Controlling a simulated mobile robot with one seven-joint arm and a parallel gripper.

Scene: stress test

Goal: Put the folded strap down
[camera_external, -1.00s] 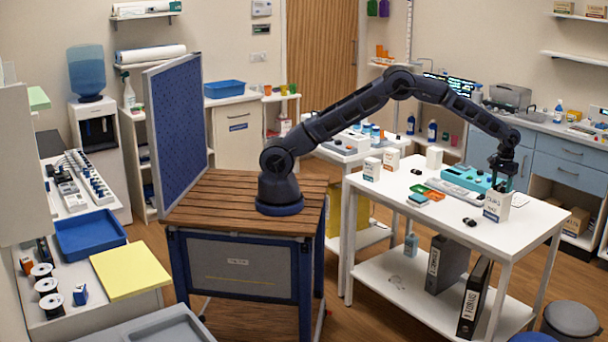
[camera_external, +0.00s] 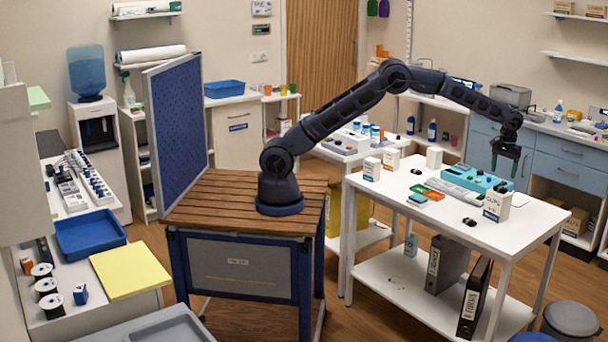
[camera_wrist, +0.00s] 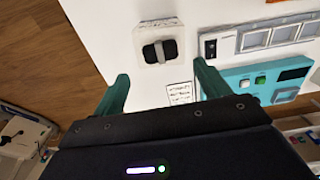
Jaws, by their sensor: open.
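A small dark folded piece, which looks like the folded strap (camera_wrist: 160,50), lies on the pale top of a white box (camera_wrist: 143,33) in the wrist view. In the external view the white box (camera_external: 496,206) stands upright near the right end of the white table, with a small dark patch (camera_external: 503,188) on top. My gripper (camera_external: 508,176) is above the box, apart from it. In the wrist view my gripper (camera_wrist: 161,72) has its two green fingers spread wide, with nothing between them.
The table's front and right edges (camera_external: 545,226) are close; some white tabletop is bare.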

